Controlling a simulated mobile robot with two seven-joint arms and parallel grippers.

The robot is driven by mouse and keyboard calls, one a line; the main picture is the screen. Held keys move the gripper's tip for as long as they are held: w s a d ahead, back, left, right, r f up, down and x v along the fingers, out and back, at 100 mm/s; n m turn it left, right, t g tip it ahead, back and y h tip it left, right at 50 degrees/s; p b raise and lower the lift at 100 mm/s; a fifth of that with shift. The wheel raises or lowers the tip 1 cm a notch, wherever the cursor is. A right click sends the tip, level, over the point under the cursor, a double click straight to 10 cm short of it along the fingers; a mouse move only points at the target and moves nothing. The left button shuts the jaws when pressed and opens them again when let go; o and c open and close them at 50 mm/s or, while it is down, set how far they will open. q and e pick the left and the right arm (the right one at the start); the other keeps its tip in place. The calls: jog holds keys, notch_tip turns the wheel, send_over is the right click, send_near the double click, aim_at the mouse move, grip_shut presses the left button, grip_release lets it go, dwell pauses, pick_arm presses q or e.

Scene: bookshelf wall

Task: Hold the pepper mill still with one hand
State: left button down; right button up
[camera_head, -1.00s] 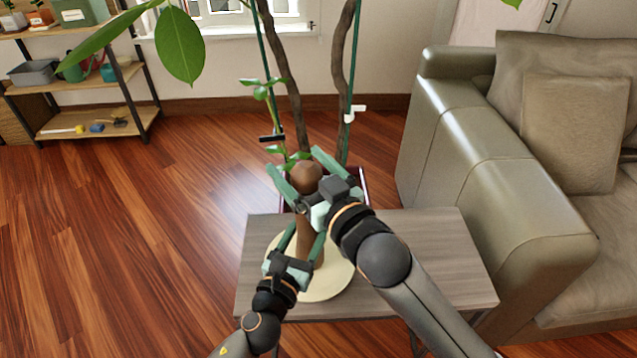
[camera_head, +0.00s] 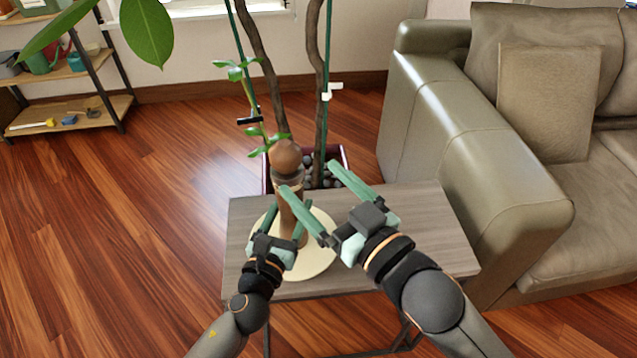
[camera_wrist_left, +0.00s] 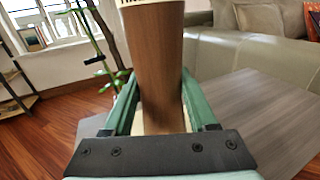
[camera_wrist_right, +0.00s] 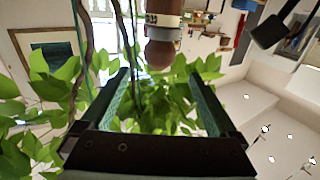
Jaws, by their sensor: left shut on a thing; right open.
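The brown wooden pepper mill (camera_head: 285,158) stands upright on a round cream board, with a rounded head and a pale band below it. My left gripper (camera_head: 289,208) is shut on the mill's lower body, one finger on each side; the wooden body fills the middle of the left wrist view (camera_wrist_left: 155,70). My right gripper (camera_head: 308,178) is open and empty, to the right of the mill and apart from its head. One of its fingers passes in front of the mill's body. In the right wrist view the mill's head (camera_wrist_right: 160,54) shows upside down beyond the open fingers.
The cream board (camera_head: 322,262) lies on a small grey wooden table (camera_head: 425,230) whose right side is clear. A potted plant (camera_head: 322,170) with stems and stakes stands behind it. A grey-green sofa (camera_head: 470,150) is close on the right, and a shelf (camera_head: 75,115) stands far left.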

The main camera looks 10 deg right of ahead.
dwell(0.3)
jog(key=n+g+y, duration=0.8)
jog(key=n+g, duration=0.1)
jog(key=g, duration=0.2)
send_near(286, 156)
jog(key=w+a+f, duration=0.1)
jog(key=w+a, duration=0.1)
jog(key=x, duration=1.1)
jog(key=shift+w, duration=0.25)
jog(key=shift+f, duration=0.1)
jog(key=shift+c, duration=0.2)
jog(key=c, duration=1.3)
jog(key=shift+c, duration=0.2)
